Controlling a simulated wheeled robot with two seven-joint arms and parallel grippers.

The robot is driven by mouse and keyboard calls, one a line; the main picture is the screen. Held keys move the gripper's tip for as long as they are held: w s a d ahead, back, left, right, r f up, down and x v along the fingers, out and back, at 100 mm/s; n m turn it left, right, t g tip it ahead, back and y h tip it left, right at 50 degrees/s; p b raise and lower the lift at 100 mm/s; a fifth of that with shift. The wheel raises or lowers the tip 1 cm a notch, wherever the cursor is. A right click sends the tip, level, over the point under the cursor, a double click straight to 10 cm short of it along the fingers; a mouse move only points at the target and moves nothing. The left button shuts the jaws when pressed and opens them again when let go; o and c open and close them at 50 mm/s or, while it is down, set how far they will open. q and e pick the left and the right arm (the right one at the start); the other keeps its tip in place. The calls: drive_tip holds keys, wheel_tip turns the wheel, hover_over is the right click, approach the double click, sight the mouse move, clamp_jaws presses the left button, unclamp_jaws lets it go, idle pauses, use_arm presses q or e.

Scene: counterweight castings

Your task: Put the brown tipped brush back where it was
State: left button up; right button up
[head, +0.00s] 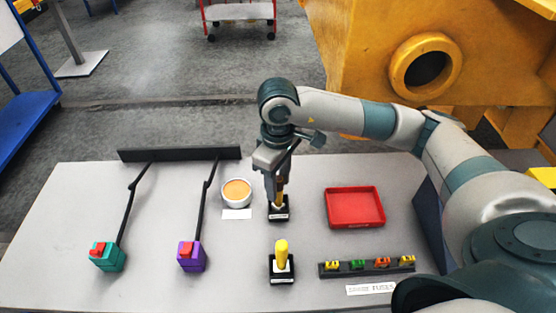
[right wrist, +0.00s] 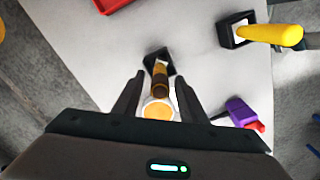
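The brown tipped brush (right wrist: 160,76) stands in a small black holder (head: 279,213); it looks yellow-brown with a darker band. My right gripper (head: 277,180) points down over this holder. In the right wrist view its two fingers (right wrist: 160,84) are apart, with clear gaps on both sides of the brush. The head view shows only part of the brush (head: 279,196), as the fingers hide the rest. I cannot tell how firmly it is seated. My left gripper is not in view.
A yellow-handled piece (head: 281,252) stands in a second black holder in front. A white bowl (head: 237,201) with orange contents is just left, a red tray (head: 355,224) right. A fuse rack (head: 340,268) lies front right; teal (head: 107,259) and purple (head: 191,258) boxes stand left.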

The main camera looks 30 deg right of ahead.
wheel_tip(320, 180, up, 8)
drive_tip(key=b, duration=0.3)
drive_tip(key=shift+f, duration=0.15)
drive_tip(key=shift+r+b, duration=0.35)
drive_tip(key=shift+r, duration=0.55)
drive_tip(key=shift+a+f, duration=0.1)
